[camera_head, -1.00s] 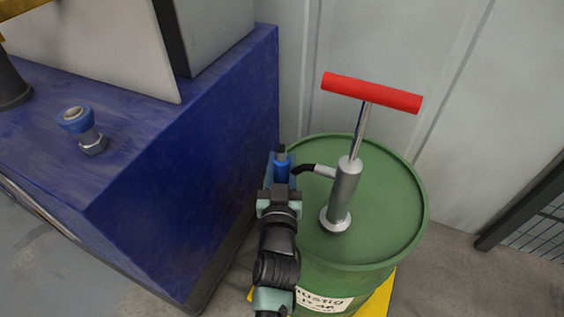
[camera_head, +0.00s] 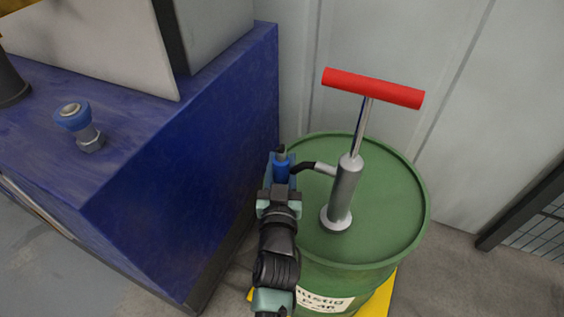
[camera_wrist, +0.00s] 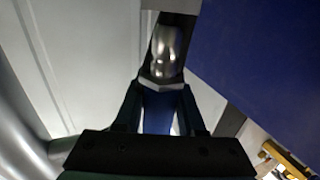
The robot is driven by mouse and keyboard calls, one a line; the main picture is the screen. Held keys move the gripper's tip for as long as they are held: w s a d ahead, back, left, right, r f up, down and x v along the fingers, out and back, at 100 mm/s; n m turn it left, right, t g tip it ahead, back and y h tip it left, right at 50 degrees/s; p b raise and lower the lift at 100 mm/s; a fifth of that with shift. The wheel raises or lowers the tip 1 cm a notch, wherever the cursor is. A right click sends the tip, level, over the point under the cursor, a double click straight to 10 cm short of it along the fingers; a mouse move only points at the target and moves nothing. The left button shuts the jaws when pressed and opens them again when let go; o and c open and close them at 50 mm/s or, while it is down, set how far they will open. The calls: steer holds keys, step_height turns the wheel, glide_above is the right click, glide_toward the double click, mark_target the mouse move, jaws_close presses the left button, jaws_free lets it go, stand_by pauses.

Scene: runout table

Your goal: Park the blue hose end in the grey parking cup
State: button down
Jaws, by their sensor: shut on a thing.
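My gripper (camera_head: 280,182) is shut on the blue hose end (camera_head: 282,167) at the left rim of the green drum in the head view. A short black hose runs from the hose end toward the hand pump on the drum. In the wrist view the blue body (camera_wrist: 158,110) sits between the two fingers, with a shiny metal nut and tip pointing away beyond them. I cannot make out a grey parking cup in either view.
A hand pump (camera_head: 345,190) with a red T-handle (camera_head: 372,88) stands on the green drum (camera_head: 390,215). A blue machine block (camera_head: 190,165) rises left of my gripper and carries a blue-collared fitting (camera_head: 73,116). A pale wall (camera_head: 400,40) stands behind.

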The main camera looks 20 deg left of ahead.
steer(key=shift+f+b, duration=1.35)
steer(key=shift+r, duration=0.25)
steer(key=shift+r+p, duration=1.2)
steer(key=shift+p, duration=0.15)
steer(key=shift+f+b, duration=1.4)
steer(key=shift+b, duration=0.25)
stand_by(0.4)
steer(key=c, duration=0.8)
jaws_free()
steer(key=shift+c, duration=0.2)
steer(key=o, duration=0.4)
steer(key=shift+f, duration=0.1)
steer(key=shift+s, duration=0.15)
